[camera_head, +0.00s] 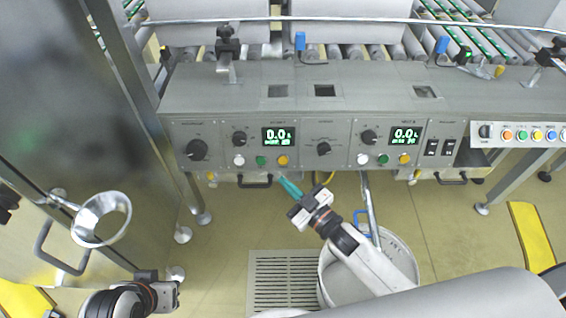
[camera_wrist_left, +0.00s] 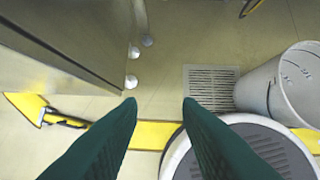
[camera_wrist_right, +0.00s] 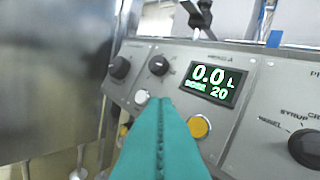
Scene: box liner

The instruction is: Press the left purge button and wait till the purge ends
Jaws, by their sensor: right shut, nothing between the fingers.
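The left control panel's display (camera_head: 279,136) reads 0.0, and in the right wrist view (camera_wrist_right: 213,84) a line with 20 shows below. Under it in the head view are a white button (camera_head: 239,160), a green button (camera_head: 261,161) and an orange button (camera_head: 283,161). I cannot read which is labelled purge. My right gripper (camera_head: 284,181) is shut and empty, its teal tips just below the panel near the orange button. In the right wrist view the fingers (camera_wrist_right: 158,105) hide the green button; white and orange show either side. My left gripper (camera_wrist_left: 159,101) is open and empty above the floor.
The right panel has its own display (camera_head: 405,137) and buttons. A white bucket (camera_head: 404,262) stands under my right arm, beside a floor grate (camera_head: 270,284). Handles (camera_head: 255,183) hang below the panel.

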